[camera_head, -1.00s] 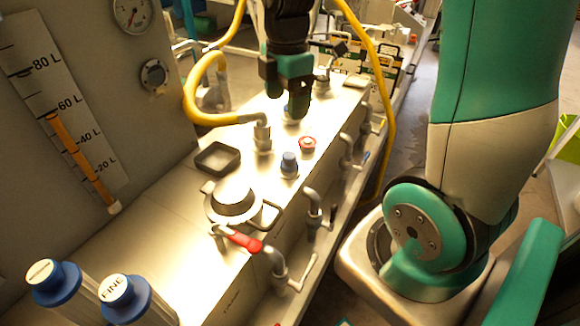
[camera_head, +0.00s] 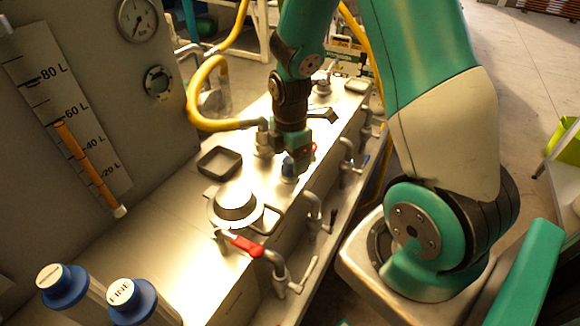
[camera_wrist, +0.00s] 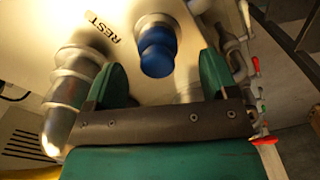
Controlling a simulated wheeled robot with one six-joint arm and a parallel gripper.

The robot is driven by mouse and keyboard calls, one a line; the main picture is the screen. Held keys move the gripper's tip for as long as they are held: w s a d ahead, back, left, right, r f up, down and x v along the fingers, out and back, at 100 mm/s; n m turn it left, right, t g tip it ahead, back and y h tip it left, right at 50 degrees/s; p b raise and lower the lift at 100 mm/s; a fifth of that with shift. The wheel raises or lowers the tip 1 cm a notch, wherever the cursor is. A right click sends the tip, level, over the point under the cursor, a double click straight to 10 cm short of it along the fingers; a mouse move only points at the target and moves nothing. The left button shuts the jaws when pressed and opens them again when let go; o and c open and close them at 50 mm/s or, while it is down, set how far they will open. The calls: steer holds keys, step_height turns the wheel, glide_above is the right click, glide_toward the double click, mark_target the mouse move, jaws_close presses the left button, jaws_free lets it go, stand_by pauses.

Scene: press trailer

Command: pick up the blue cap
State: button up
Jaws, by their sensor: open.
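A small blue cap (camera_head: 288,168) sits on a short fitting on top of the metal trailer body, partly covered by my gripper in the head view. In the wrist view the blue cap (camera_wrist: 157,52) shows beyond my fingers, on a pale round base. My gripper (camera_head: 298,165) points down just above and beside it. In the wrist view my gripper (camera_wrist: 161,70) is open, with one green finger left and one right of the cap, and nothing held. Two larger blue caps, one marked FINE (camera_head: 132,298) and one beside it (camera_head: 62,284), top cylinders at the lower left.
A grey pipe fitting (camera_wrist: 72,90) stands close to my left finger in the wrist view. A yellow hose (camera_head: 205,100), a black square tray (camera_head: 220,162), a round lid (camera_head: 236,205) and a red-handled valve (camera_head: 243,245) are around the cap. Pipes line the right edge.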

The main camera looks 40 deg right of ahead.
mark_target(289, 160)
steer(key=shift+w+f+p, duration=0.15)
steer(key=shift+f+p, duration=0.15)
steer(key=shift+f, duration=1.45)
steer(key=c, duration=1)
